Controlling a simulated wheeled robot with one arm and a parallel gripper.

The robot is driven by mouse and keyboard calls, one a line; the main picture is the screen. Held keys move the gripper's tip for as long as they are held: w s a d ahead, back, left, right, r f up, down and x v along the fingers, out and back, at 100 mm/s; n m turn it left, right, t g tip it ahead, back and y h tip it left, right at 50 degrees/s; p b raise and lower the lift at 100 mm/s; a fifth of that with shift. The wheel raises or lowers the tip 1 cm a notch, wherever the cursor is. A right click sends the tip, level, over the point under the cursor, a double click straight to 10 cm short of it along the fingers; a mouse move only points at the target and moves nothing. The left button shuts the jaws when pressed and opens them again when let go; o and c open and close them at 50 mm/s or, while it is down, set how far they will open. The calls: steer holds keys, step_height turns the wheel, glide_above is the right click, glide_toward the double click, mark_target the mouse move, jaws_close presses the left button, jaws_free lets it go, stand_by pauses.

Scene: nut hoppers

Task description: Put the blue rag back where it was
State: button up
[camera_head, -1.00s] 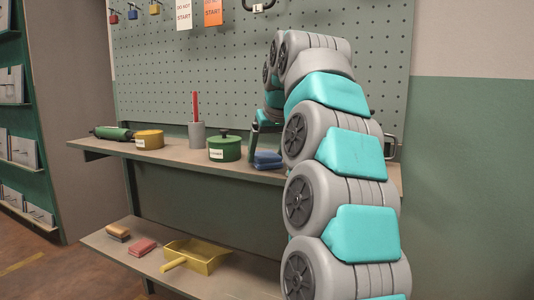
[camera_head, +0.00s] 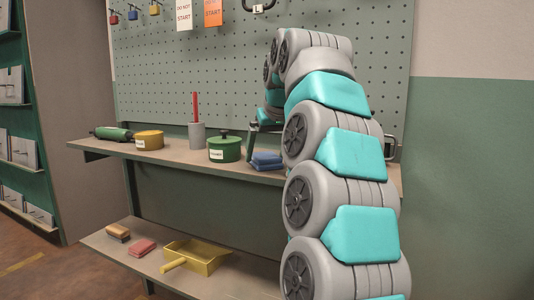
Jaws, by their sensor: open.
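The blue rag (camera_head: 267,160) lies folded on the upper shelf (camera_head: 180,155), right of the green lidded pot (camera_head: 224,148). My gripper (camera_head: 257,140) is just above the rag, with its jaws open. One dark finger shows on its left side, and a gap seems to lie between it and the rag. My grey and teal arm hides the rest of the gripper and the shelf behind it.
The lower shelf holds a yellow dustpan (camera_head: 197,256), a red block (camera_head: 142,247) and a brush (camera_head: 118,232). A pegboard (camera_head: 220,80) rises behind.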

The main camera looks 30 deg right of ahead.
mark_target(266, 156)
steer(key=v, duration=0.4)
steer(key=shift+w+d+r, duration=0.1)
steer(key=p+v, duration=0.1)
steer(key=v, duration=0.2)
steer(key=shift+p, duration=0.3)
